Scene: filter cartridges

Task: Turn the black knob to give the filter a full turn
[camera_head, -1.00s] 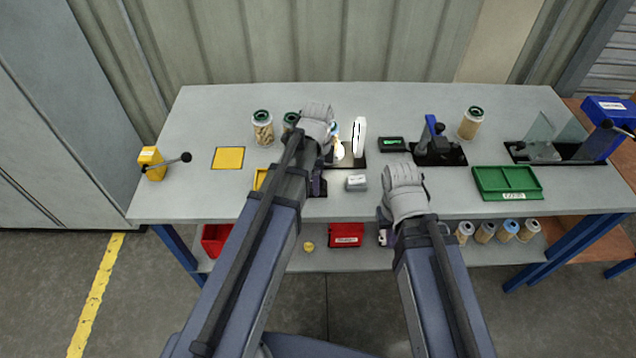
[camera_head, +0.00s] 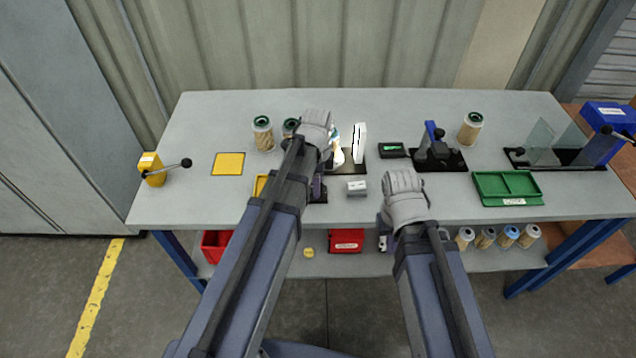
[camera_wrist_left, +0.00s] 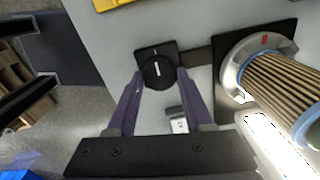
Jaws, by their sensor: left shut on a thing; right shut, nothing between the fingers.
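The black knob (camera_wrist_left: 158,72), round with a white line on top, sits on a small black plate in the left wrist view. My left gripper (camera_wrist_left: 161,76) has its purple fingers on both sides of it and is shut on it. The pleated tan filter (camera_wrist_left: 275,85) sits in a grey ring on a black base to the right of the knob. In the head view my left gripper (camera_head: 319,188) and hand cover the knob and most of that filter. My right gripper (camera_head: 384,226) is shut and empty at the table's front edge, its fingers partly hidden by the hand.
A bright white panel (camera_head: 359,143) stands beside the filter. A small grey block (camera_head: 357,188) lies in front of it. A green tray (camera_head: 507,188), a blue clamp fixture (camera_head: 436,147) and a filter (camera_head: 471,128) are to the right. A yellow mat (camera_head: 229,163) lies to the left.

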